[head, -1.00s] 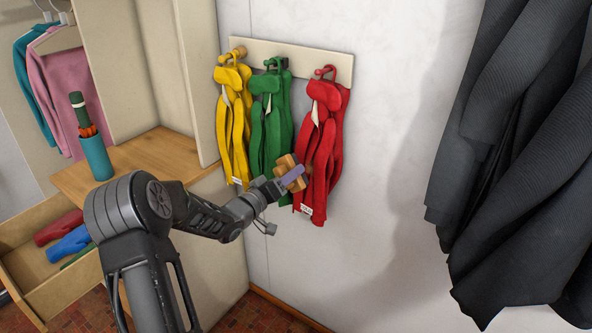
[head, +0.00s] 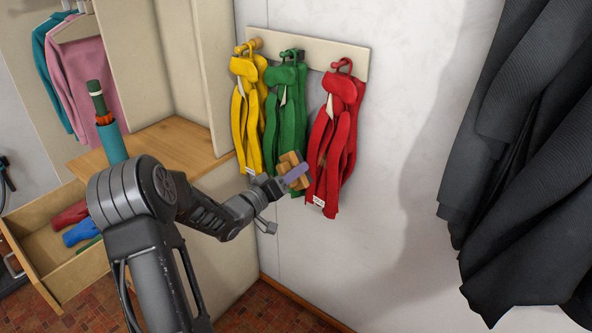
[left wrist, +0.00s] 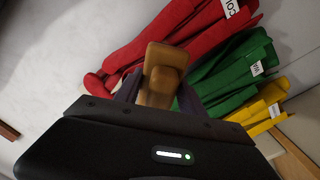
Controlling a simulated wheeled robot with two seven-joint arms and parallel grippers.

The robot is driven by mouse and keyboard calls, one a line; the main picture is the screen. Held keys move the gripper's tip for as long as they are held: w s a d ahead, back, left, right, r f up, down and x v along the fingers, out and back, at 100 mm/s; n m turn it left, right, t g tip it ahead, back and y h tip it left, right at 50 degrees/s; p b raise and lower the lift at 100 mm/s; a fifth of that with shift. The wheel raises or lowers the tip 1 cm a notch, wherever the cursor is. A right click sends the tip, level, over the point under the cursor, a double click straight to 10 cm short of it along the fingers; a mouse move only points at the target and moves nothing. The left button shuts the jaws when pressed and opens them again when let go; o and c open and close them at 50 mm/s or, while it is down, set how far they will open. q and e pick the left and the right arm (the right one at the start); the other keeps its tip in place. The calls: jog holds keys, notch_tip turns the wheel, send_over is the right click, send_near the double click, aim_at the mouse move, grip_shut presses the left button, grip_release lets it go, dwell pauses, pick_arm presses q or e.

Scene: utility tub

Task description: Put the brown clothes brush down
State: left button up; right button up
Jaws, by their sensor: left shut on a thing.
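The brown clothes brush (head: 287,170) is in my left gripper (head: 294,174), which is shut on it. The gripper holds it in the air in front of the hanging green and red garments. In the left wrist view the brush (left wrist: 160,75) stands between the fingers, with its lower part hidden by the gripper body. I cannot tell whether the brush touches the garments. My right gripper is not in view.
Yellow (head: 247,110), green (head: 287,115) and red (head: 335,135) garments hang from a wall rack (head: 320,52). A wooden shelf top (head: 185,145) holds a teal holder (head: 112,143). Below is an open drawer (head: 40,250) with folded items. Dark coats (head: 520,150) hang at right.

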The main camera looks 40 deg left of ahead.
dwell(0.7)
pick_arm(q)
jog(key=shift+a+r+n+y, duration=0.3)
jog(key=shift+r+y, duration=0.2)
jog(key=shift+r, duration=0.1)
jog(key=w+d+f, duration=0.1)
jog(key=d+f, duration=0.2)
jog(key=d, duration=1.2)
jog(key=w+d+f, duration=0.1)
jog(key=d+f, duration=0.2)
jog(key=d, duration=1.2)
jog(key=shift+d+h, duration=0.2)
jog(key=shift+h, duration=0.1)
